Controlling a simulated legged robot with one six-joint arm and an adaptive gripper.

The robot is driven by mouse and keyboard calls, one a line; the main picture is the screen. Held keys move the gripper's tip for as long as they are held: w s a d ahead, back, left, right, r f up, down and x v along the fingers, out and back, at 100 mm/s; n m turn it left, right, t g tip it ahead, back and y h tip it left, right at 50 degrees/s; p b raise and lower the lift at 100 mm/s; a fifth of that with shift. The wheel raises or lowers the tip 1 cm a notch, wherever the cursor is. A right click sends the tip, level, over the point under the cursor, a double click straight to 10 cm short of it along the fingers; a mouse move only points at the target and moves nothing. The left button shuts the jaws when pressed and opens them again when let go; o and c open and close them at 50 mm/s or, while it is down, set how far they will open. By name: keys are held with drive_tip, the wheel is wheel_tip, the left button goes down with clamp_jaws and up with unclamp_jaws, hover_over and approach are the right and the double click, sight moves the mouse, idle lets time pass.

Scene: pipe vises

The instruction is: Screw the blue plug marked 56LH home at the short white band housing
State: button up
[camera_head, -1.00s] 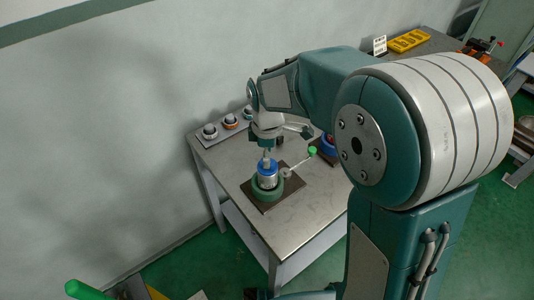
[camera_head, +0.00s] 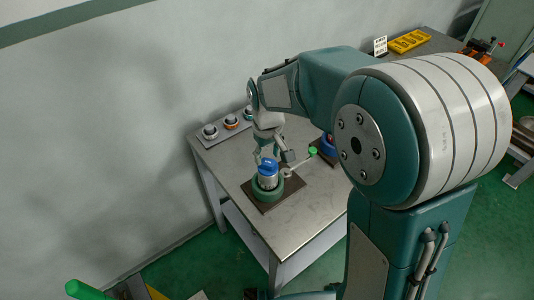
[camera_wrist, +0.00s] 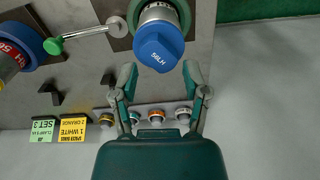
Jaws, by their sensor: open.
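The blue plug marked 56LH (camera_wrist: 158,48) sits on the end of a metal housing (camera_wrist: 158,13) with a pale band, held in a round green vise (camera_wrist: 186,10). In the head view the plug (camera_head: 267,167) stands upright on top of the housing (camera_head: 267,182). My gripper (camera_wrist: 160,72) is open and empty, its fingertips apart on either side of the plug's near end. In the head view my gripper (camera_head: 273,155) is just above and behind the plug. How deep the plug sits in the housing is hidden.
A vise handle with a green knob (camera_wrist: 54,46) reaches left. A second, blue vise (camera_wrist: 30,38) holds a red part marked 56. Several banded pieces (camera_wrist: 156,115) stand in a row at the wall side. Green and yellow signs (camera_wrist: 72,130) are left of them.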

drive_tip(key=m, duration=0.4)
drive_tip(key=shift+m, duration=1.9)
drive_tip(key=shift+f, duration=1.05)
